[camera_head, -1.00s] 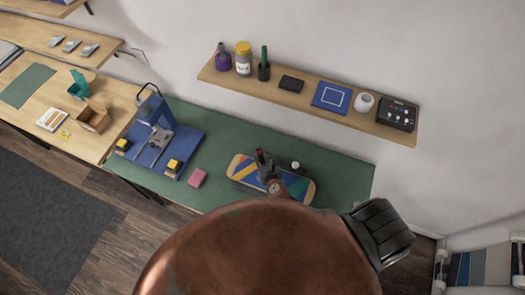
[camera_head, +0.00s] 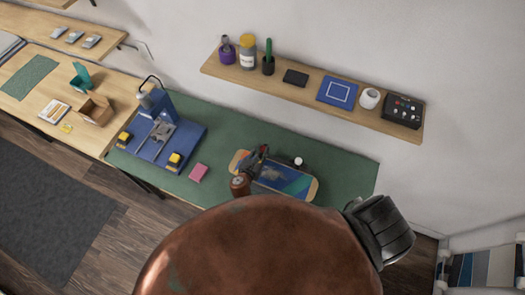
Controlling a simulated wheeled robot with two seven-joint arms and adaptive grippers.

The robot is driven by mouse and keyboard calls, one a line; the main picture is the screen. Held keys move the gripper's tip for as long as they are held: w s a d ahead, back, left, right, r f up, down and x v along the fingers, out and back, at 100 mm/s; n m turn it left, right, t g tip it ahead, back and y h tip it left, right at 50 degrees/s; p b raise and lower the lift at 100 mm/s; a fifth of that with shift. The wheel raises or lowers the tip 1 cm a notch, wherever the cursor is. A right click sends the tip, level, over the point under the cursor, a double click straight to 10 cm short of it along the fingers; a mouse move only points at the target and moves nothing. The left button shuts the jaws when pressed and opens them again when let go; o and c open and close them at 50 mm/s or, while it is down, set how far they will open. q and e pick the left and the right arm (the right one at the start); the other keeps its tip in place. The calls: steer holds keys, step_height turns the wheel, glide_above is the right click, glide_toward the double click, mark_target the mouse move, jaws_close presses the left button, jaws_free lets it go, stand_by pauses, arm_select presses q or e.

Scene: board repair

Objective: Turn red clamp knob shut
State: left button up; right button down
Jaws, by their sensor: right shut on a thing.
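A skateboard deck (camera_head: 300,186) with blue, green and yellow stripes lies on the green mat (camera_head: 335,165). My right gripper (camera_head: 263,151) is over the deck's far edge, left of its middle. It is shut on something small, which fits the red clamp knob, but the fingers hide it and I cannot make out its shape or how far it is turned. A small white round piece (camera_head: 298,161) stands at the deck's far edge, right of the gripper. My left gripper is not in view.
A wall shelf (camera_head: 300,97) holds jars and a black control box (camera_head: 403,110). My own arm hides the near edge.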

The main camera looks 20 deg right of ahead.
steer(key=shift+w+r, duration=0.1)
stand_by(0.3)
steer(key=c, duration=1.6)
jaws_free()
